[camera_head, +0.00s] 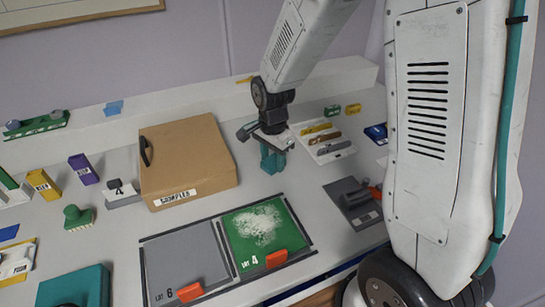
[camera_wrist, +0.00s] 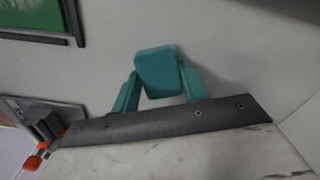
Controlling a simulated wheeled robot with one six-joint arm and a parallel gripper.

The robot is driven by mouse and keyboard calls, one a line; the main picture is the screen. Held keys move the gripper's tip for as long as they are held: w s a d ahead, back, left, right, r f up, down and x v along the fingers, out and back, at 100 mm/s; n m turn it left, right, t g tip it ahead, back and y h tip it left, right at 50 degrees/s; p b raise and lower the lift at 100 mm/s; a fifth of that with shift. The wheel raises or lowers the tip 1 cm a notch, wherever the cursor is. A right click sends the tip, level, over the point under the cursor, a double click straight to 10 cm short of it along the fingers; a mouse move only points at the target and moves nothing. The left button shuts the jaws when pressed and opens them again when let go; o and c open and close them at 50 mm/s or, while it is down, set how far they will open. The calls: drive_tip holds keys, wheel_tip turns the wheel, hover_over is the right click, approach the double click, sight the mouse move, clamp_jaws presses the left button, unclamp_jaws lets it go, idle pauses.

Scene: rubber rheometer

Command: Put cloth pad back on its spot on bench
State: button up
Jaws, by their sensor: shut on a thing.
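My gripper (camera_head: 272,160) is over the bench, to the right of the cardboard box and behind the green mat, pointing down. In the wrist view its two teal fingers (camera_wrist: 159,70) are shut on a small teal block with rounded corners, which looks like the cloth pad (camera_wrist: 158,77). The pad is held between the fingertips. In the head view the pad and fingers blend together, and I cannot tell whether the pad touches the bench. No marked spot for the pad can be made out.
The cardboard box (camera_head: 187,160) stands left of my gripper. A tray of tools (camera_head: 325,154) is to its right. The green LOT 4 mat (camera_head: 240,255) and grey LOT 6 mat (camera_head: 165,277) lie in front. A grey device (camera_head: 352,203) sits at front right. Bare bench (camera_head: 290,188) surrounds the gripper.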

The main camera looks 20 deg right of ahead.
sight(273, 160)
drive_tip(key=o, duration=1)
drive_tip(key=shift+c, duration=0.2)
drive_tip(key=shift+r, duration=0.1)
wheel_tip(273, 160, up, 11)
drive_tip(key=s+d+r+n, duration=0.1)
drive_tip(key=s+r+n, duration=0.2)
drive_tip(key=s, duration=0.5)
drive_tip(key=s+d+r+n, duration=0.1)
drive_tip(key=s+r+n, duration=0.2)
drive_tip(key=s+n, duration=0.3)
drive_tip(key=s+d+r+n+t, duration=0.1)
drive_tip(key=s+r+n, duration=0.3)
drive_tip(key=s, duration=0.7)
drive_tip(key=shift+n, duration=0.3)
